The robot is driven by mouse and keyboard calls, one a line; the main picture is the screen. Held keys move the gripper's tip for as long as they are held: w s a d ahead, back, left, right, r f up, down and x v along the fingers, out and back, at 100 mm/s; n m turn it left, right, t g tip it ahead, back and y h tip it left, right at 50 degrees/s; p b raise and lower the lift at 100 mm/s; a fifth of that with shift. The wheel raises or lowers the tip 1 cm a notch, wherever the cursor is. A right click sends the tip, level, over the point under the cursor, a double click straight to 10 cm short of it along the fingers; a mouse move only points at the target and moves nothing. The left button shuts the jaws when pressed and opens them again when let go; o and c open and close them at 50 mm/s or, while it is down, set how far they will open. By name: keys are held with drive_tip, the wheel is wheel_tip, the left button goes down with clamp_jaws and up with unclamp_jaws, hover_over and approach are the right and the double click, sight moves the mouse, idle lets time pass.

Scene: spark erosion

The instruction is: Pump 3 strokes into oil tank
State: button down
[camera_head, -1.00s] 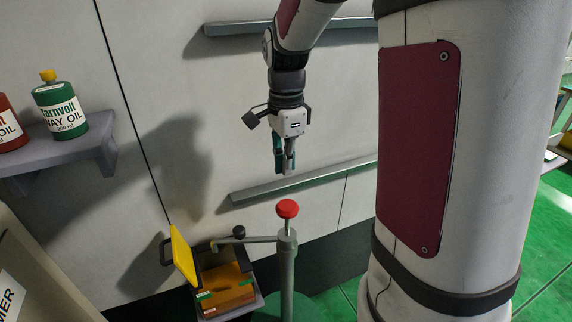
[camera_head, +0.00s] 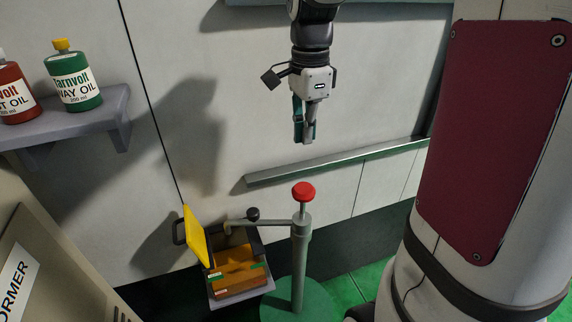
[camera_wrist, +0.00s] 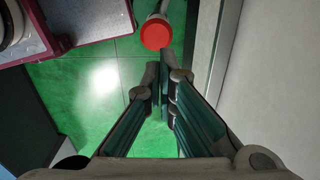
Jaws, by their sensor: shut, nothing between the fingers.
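The pump is a grey upright post (camera_head: 299,255) on a green round base, topped by a red knob (camera_head: 303,191). The knob also shows in the wrist view (camera_wrist: 155,34), just beyond my fingertips. A spout arm (camera_head: 258,223) runs left from the post to over the oil tank (camera_head: 240,296), an open box with amber oil and a raised yellow lid (camera_head: 196,236). My gripper (camera_head: 305,140) points down above the knob, with a clear gap between them in the head view. It is shut and empty; its fingers (camera_wrist: 163,75) meet in the wrist view.
A grey shelf (camera_head: 70,128) at the left holds a green oil bottle (camera_head: 76,82) and a red bottle (camera_head: 14,95). A metal rail (camera_head: 340,162) runs along the pale wall behind the pump. A beige cabinet (camera_head: 50,265) stands at the lower left. Green floor is clear near the base.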

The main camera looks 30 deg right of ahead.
sight(304, 186)
wheel_tip(304, 186, down, 12)
drive_tip(key=shift+p, duration=0.5)
drive_tip(key=shift+f, duration=0.1)
wheel_tip(304, 186, down, 5)
drive_tip(key=shift+b, duration=1.05)
drive_tip(key=shift+s+r+p, duration=0.1)
drive_tip(key=shift+r+p, duration=0.2)
wheel_tip(304, 186, up, 14)
drive_tip(key=p, duration=0.1)
drive_tip(key=shift+f+p, duration=0.2)
drive_tip(key=shift+p, duration=0.1)
